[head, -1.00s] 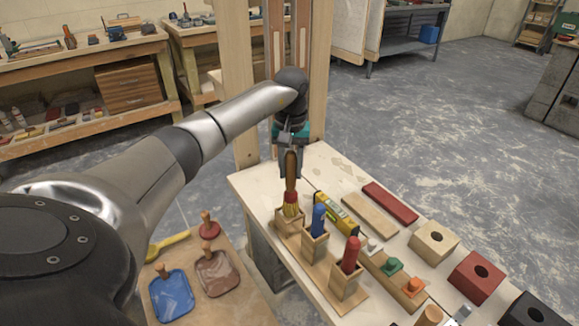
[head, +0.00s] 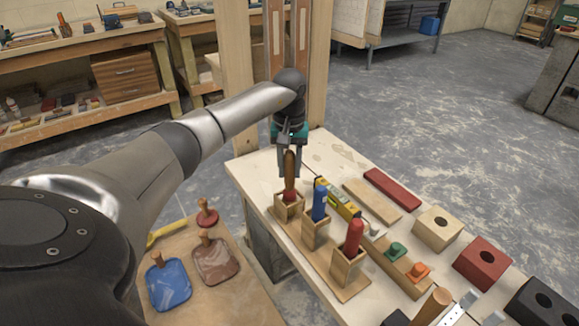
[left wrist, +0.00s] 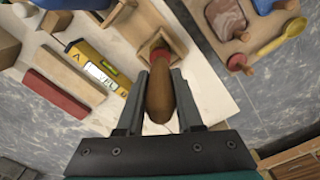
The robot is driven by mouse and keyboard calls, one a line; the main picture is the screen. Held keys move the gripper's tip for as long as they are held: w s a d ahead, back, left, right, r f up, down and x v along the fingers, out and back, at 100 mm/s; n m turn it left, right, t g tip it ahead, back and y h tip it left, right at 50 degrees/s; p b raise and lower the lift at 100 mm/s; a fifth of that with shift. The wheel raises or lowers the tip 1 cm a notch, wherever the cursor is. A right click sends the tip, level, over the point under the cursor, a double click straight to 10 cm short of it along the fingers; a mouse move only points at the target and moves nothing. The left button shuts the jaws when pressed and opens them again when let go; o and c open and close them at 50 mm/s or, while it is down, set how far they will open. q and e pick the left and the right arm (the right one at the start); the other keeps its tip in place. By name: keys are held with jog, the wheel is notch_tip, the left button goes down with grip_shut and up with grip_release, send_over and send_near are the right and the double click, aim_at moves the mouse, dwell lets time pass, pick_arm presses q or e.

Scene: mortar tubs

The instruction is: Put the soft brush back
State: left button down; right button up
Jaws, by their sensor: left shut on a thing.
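The soft brush (head: 290,168) has a brown wooden handle and a red collar. It stands about upright in the rear wooden box (head: 287,212) of a row of three, with its bristles hidden inside. My left gripper (head: 290,174) is shut on the handle above the box. In the left wrist view, the handle (left wrist: 159,100) lies between the fingers (left wrist: 158,84), and the red collar sits within the open box (left wrist: 177,42). My right gripper is not in view.
A blue-handled tool (head: 319,200) and a red-handled tool (head: 354,238) stand in the neighbouring boxes. A yellow level (head: 342,203) lies close on the right. Red and tan bars and blocks lie farther right. Blue (head: 169,286) and brown floats lie on the lower left board.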

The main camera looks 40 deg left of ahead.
pick_arm(q)
jog(key=shift+f+b, duration=0.35)
jog(key=shift+f, duration=0.15)
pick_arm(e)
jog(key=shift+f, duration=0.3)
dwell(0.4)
pick_arm(q)
jog(key=shift+c, duration=2.4)
grip_release()
notch_tip(320, 180, up, 14)
jog(key=p, duration=0.4)
jog(key=shift+r, duration=0.1)
jog(key=shift+r+p, duration=0.3)
jog(key=shift+r, duration=0.25)
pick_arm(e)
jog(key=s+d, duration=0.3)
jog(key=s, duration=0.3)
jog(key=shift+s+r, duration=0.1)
